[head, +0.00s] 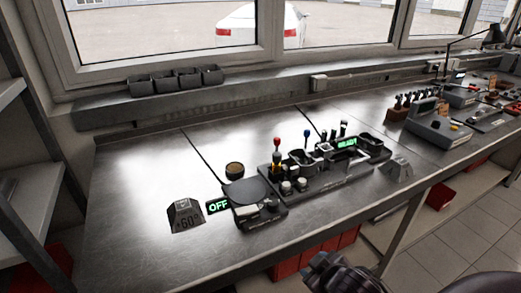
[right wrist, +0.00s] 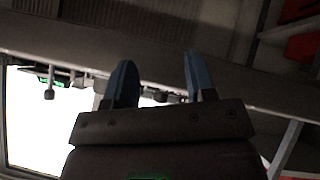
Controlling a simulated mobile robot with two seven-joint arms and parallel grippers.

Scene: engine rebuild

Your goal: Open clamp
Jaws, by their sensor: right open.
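A long black fixture (head: 310,162) stands on the metal workbench (head: 130,190), with red-knobbed and blue-knobbed upright levers, cups and a green lit display reading something like READY. I cannot tell which part is the clamp. In the head view a dark part of my arm shows at the bottom, short of the bench front. My left gripper is not in view.
A block marked 60 (head: 186,216) stands left of the device, and a similar grey block (head: 398,168) stands right of the fixture. Red bins (head: 330,243) are under the bench. The bench's left part is clear.

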